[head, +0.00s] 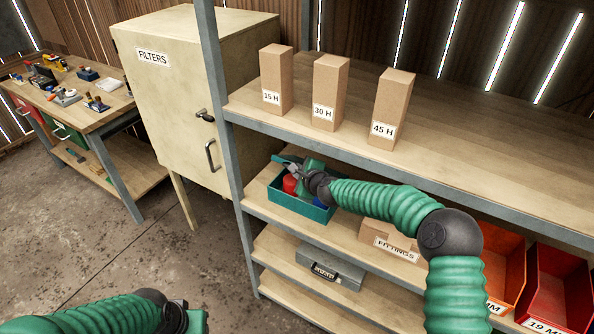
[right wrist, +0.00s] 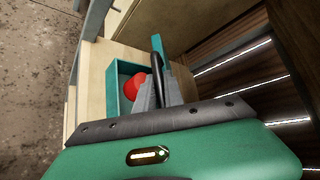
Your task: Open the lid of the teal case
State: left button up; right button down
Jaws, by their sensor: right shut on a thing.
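The teal case (head: 300,207) sits on the middle shelf, with its inside showing. A red thing (head: 290,184) and a blue thing lie in it. My right gripper (head: 292,170) is over the case's back part, shut on the lid. In the right wrist view, the lid (right wrist: 158,45) shows as a narrow teal strip with a black handle-like loop (right wrist: 157,72) by my fingers (right wrist: 158,92). The case (right wrist: 113,78) and the red thing (right wrist: 133,88) are left of them. The exact contact is partly hidden. My left gripper (head: 190,318) is low at left, away from the shelf; its fingers are unclear.
A shelf board with boxes marked 15 H (head: 276,80), 30 H (head: 330,92) and 45 H (head: 391,108) is above the case. A FITTINGS box (head: 390,240) is to the right, a grey toolbox (head: 330,268) below. The FILTERS cabinet (head: 165,90) stands left.

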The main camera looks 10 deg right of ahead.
jog(key=c, duration=1.5)
grip_release()
jog(key=shift+o, duration=0.2)
jog(key=shift+s+d+r, duration=0.15)
jog(key=shift+s+d, duration=0.05)
jog(key=shift+s, duration=0.2)
jog(key=b+v, duration=0.3)
jog(key=v, duration=1.2)
jog(key=shift+s+d, duration=0.15)
jog(key=shift+s, duration=0.15)
jog(key=shift+r, duration=0.15)
